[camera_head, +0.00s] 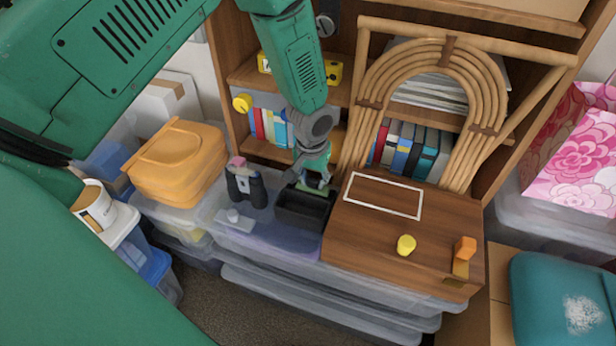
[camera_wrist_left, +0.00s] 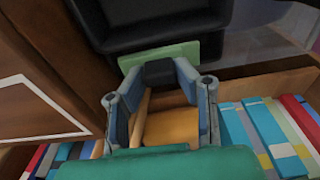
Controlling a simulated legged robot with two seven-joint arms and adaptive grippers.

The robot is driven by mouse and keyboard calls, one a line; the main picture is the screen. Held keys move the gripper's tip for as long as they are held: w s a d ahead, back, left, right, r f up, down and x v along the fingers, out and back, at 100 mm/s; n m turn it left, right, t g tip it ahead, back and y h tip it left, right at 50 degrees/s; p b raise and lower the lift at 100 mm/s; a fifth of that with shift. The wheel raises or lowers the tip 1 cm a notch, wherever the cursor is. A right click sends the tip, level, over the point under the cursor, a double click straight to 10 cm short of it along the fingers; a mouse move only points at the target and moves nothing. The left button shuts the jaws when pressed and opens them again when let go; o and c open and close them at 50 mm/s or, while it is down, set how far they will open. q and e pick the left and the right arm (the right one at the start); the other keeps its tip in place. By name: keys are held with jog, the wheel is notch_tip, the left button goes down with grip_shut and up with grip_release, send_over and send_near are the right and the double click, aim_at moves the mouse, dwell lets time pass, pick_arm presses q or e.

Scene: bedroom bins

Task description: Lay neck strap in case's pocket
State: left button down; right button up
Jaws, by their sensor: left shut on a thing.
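A black open case (camera_head: 303,210) sits on the clear plastic bin lid, between the binoculars (camera_head: 246,186) and a wooden box. My left gripper (camera_head: 315,180) points down at the case's back edge. It is shut on a flat green strip (camera_head: 311,189); I cannot tell for sure whether this is the neck strap. In the left wrist view, the green strip (camera_wrist_left: 160,56) lies across the fingertips, beside the black case (camera_wrist_left: 150,22). The fingers hide part of it, and I cannot tell whether it touches the case. My right gripper is not in view.
The wooden box (camera_head: 375,232) right of the case bears a white rectangle outline, a yellow knob (camera_head: 406,245) and an orange block (camera_head: 465,247). A rattan arch (camera_head: 450,60) and bookshelf stand behind. An orange container (camera_head: 176,162) stands left. A small pale item (camera_head: 233,217) lies by the binoculars.

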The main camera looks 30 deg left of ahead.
pick_arm(q)
jog(key=shift+d+r, duration=0.25)
jog(key=shift+d, duration=0.8)
jog(key=shift+a+f, duration=0.1)
jog(key=shift+a, duration=0.25)
jog(key=shift+a+f, duration=0.2)
jog(key=shift+a, duration=0.4)
jog(key=shift+d+r, duration=0.2)
jog(key=shift+d, duration=0.3)
jog(key=shift+r+p, duration=0.1)
jog(key=shift+p, duration=0.25)
jog(key=shift+a+f, duration=0.35)
jog(key=shift+a, duration=0.35)
jog(key=shift+d+f, duration=0.2)
jog(key=shift+d, duration=0.3)
jog(key=shift+a+f+b, duration=0.4)
jog(key=shift+f+b, duration=0.15)
jog(key=shift+f, duration=0.1)
jog(key=shift+d+f, duration=0.3)
jog(key=shift+f, duration=0.15)
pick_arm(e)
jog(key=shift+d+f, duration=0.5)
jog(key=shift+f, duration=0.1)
